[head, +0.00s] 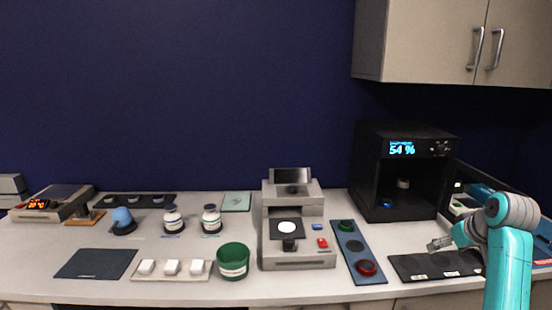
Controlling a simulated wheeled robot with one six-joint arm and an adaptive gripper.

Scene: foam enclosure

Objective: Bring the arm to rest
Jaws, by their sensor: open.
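My arm stands at the right edge of the head view, a turquoise link rising from below to a grey joint. My gripper (440,244) points left, above the right part of the counter. It is open and holds nothing that I can see. It hangs over or just behind a black mat (405,272) with several round marks; the height between them is hard to tell.
A black cabinet (367,170) reading 54 % stands behind my gripper. Left of the mat are a blue strip (357,252) with green and red pieces, a grey device (300,261) and a green cup (233,262). Wall cupboards (430,40) hang above.

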